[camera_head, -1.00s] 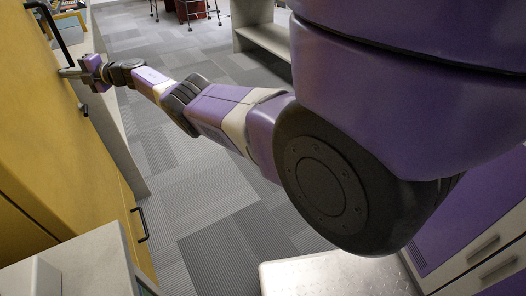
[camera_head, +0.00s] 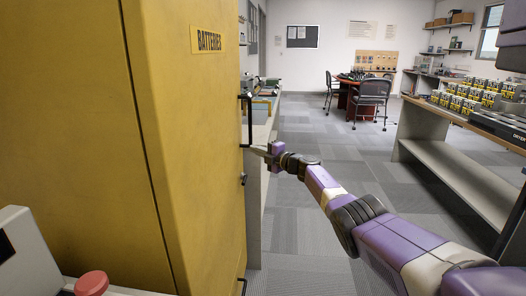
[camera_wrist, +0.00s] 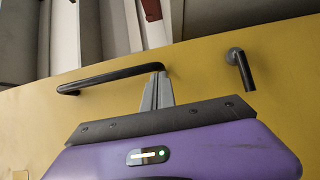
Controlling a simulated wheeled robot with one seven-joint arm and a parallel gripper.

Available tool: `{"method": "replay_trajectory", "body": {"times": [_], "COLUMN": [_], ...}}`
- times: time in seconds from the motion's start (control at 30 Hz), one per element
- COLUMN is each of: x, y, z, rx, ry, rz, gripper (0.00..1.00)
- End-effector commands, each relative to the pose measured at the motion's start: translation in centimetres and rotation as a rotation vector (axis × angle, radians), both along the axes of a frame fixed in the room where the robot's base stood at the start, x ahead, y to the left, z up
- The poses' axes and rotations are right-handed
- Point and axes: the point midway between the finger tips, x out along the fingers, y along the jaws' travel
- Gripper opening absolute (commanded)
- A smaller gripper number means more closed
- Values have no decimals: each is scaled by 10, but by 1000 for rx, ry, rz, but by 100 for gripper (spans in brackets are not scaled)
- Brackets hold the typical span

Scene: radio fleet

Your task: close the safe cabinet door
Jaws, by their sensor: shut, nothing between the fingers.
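The yellow safe cabinet, labelled BATTERIES, fills the left of the head view. Its door (camera_head: 205,150) has a black bar handle (camera_head: 246,120) near its right edge and a small black lever (camera_head: 243,178) below. I cannot tell whether the door is fully flush. My gripper (camera_head: 262,151) is at the lower end of the bar handle, its fingers together with nothing between them. In the wrist view the grey fingertips (camera_wrist: 157,88) overlap one end of the bar handle (camera_wrist: 105,76); contact is unclear. The lever (camera_wrist: 240,70) is to their right.
Another black handle (camera_head: 242,286) is low on the cabinet. A counter (camera_head: 262,112) stands just beyond it. A bench (camera_head: 450,165) with yellow-and-black items is at right. Grey carpet (camera_head: 305,230) is open between; chairs (camera_head: 372,97) and a table are farther back.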

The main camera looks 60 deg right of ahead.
Motion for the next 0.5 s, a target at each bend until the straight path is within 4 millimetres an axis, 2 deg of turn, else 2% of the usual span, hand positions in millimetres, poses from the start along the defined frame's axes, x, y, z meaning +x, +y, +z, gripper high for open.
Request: {"method": "replay_trajectory", "body": {"times": [0.5], "x": [-75], "y": [-34], "z": [-1], "rx": [2], "ry": [1], "rz": [-9], "gripper": [0]}}
